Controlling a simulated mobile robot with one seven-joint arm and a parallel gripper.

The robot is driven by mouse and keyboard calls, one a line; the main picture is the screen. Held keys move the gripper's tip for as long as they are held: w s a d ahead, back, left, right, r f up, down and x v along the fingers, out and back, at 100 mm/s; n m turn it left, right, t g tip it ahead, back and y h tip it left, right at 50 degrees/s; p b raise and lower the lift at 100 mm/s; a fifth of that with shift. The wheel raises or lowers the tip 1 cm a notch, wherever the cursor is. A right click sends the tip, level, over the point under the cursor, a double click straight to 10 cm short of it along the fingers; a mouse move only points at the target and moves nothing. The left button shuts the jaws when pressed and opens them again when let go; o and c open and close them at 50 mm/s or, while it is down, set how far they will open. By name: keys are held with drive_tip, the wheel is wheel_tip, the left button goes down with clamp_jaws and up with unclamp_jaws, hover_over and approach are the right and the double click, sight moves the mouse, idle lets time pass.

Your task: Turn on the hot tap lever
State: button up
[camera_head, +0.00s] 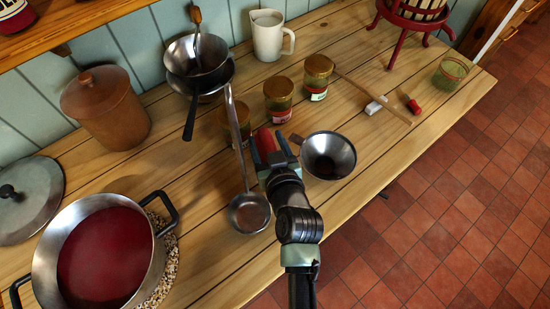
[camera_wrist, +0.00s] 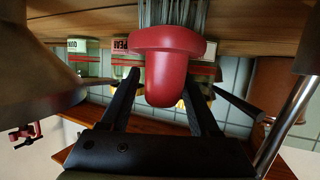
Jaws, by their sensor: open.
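No tap or tap lever shows in either view. My gripper (camera_head: 269,150) is over the middle of the wooden counter, and its two dark fingers are apart. A red, rounded object (camera_head: 265,141) shows between the fingertips. In the wrist view, the red object (camera_wrist: 168,62) has a wide collar with grey bristle-like strands above it. It appears between or just beyond the fingers of my gripper (camera_wrist: 163,85); I cannot tell whether they touch it.
A steel ladle (camera_head: 248,213) lies left of my gripper and a funnel (camera_head: 328,156) stands right. Several lidded jars (camera_head: 278,100) are behind. A pot of red liquid (camera_head: 65,220) is at front left. A wooden canister (camera_head: 106,110) and white jug (camera_head: 268,38) stand at the back.

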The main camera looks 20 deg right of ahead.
drive_tip(key=v, duration=1)
drive_tip(key=shift+s+b, duration=0.35)
drive_tip(key=shift+s, duration=0.05)
drive_tip(key=shift+r, duration=0.15)
drive_tip(key=shift+c, duration=0.2)
